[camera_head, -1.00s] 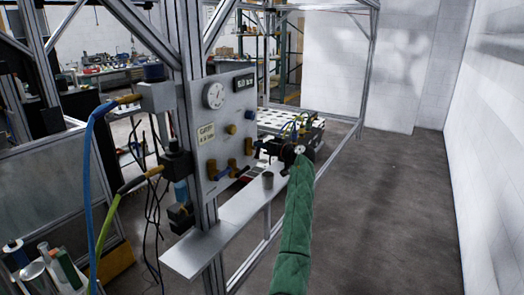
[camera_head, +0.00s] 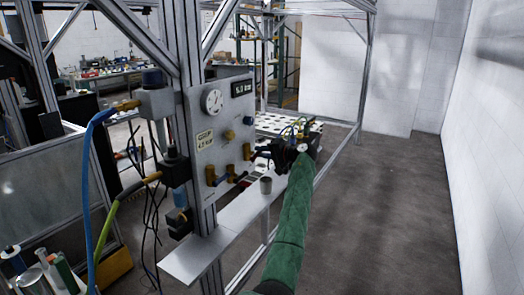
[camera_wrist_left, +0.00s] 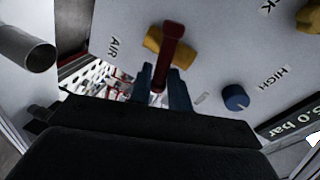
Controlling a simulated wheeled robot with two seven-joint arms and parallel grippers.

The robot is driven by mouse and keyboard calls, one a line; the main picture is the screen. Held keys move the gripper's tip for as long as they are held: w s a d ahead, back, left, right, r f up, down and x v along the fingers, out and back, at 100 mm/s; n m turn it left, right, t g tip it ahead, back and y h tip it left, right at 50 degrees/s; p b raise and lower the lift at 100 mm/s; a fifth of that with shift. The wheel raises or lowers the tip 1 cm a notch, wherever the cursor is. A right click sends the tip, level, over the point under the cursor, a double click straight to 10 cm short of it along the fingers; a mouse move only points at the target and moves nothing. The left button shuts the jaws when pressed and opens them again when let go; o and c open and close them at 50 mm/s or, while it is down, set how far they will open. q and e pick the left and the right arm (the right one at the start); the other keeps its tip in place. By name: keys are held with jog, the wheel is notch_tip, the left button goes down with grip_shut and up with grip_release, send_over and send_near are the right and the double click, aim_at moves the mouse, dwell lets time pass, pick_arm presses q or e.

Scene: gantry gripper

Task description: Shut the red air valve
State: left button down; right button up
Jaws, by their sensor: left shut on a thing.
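The red air valve handle (camera_wrist_left: 172,45) is a bar on a brass valve body (camera_wrist_left: 160,44), next to the "AIR" label (camera_wrist_left: 114,47) on the panel. My left gripper (camera_wrist_left: 159,86) is shut on the handle, one finger on each side of its outer end. In the head view my left gripper (camera_head: 257,154) is at the right edge of the pale panel (camera_head: 222,116), at the rightmost brass valve (camera_head: 246,151). The red handle is hidden there behind the gripper. My right gripper is in neither current view.
The panel carries a round gauge (camera_head: 213,101), a small display (camera_head: 243,87), a yellow knob (camera_head: 229,134) and other brass valves (camera_head: 211,175). Open floor (camera_head: 385,215) lies to the right.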

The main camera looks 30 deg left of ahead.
pick_arm(q)
jog(key=shift+w+f+m+g+p, duration=0.1)
jog(key=shift+m+g+p, duration=0.4)
jog(key=shift+m, duration=0.8)
pick_arm(e)
jog(key=shift+s+d+f, duration=0.1)
jog(key=shift+d+f, duration=0.05)
jog(key=shift+f, duration=0.5)
jog(key=shift+s+d+f, duration=0.1)
jog(key=shift+s+f, duration=0.05)
jog(key=shift+f, duration=0.5)
jog(key=shift+s+d+f, duration=0.1)
jog(key=shift+d+f, duration=0.05)
jog(key=shift+f, duration=0.5)
pick_arm(q)
jog(key=c, duration=1.6)
grip_release()
jog(key=shift+f, duration=0.1)
jog(key=shift+o, duration=0.8)
jog(key=shift+w+f, duration=0.1)
